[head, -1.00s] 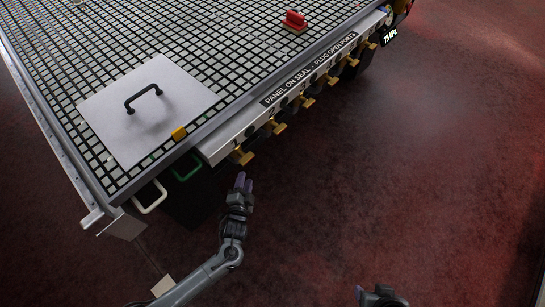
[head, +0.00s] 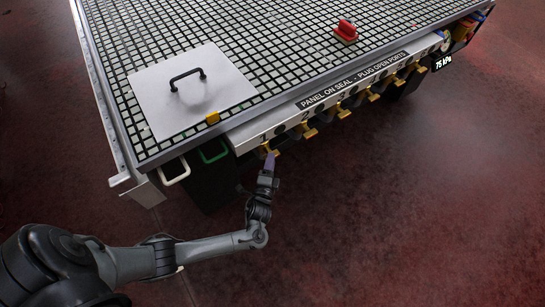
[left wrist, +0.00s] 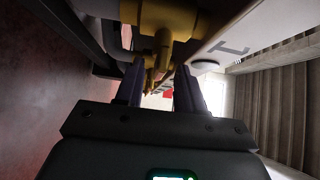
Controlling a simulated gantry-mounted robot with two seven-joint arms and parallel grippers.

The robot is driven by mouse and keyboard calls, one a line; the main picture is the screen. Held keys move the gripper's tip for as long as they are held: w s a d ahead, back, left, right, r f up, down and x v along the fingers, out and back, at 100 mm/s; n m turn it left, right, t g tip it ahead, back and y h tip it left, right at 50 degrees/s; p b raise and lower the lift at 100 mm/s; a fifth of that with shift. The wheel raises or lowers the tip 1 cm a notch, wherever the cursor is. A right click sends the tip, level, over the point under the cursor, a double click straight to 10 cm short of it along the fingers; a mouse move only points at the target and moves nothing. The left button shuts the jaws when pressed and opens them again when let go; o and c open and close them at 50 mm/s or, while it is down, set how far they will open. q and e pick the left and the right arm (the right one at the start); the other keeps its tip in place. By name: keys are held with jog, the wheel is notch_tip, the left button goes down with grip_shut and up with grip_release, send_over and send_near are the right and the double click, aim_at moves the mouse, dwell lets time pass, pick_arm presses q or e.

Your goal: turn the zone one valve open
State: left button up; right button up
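The zone one valve (head: 268,148) is the nearest yellow valve on the table's front rail, below the numeral 1. In the left wrist view, its yellow body and handle (left wrist: 163,45) lie ahead of the fingers, in line with the gap between them. My left gripper (head: 270,163) is just below and in front of this valve in the head view. In the left wrist view its two purple-grey fingers (left wrist: 159,90) stand apart, with nothing clearly clamped. I cannot tell whether a finger touches the handle. My right gripper is out of view.
More yellow valves (head: 308,131) line the rail to the right. A white panel (head: 165,105) with a black handle lies on the grid table (head: 290,60). A red-handled block (head: 346,31) sits farther back. Bins hang below the table's left corner.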

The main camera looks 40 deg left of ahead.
pick_arm(q)
jog(key=shift+b+x, duration=0.35)
jog(key=shift+x, duration=1.25)
grip_shut()
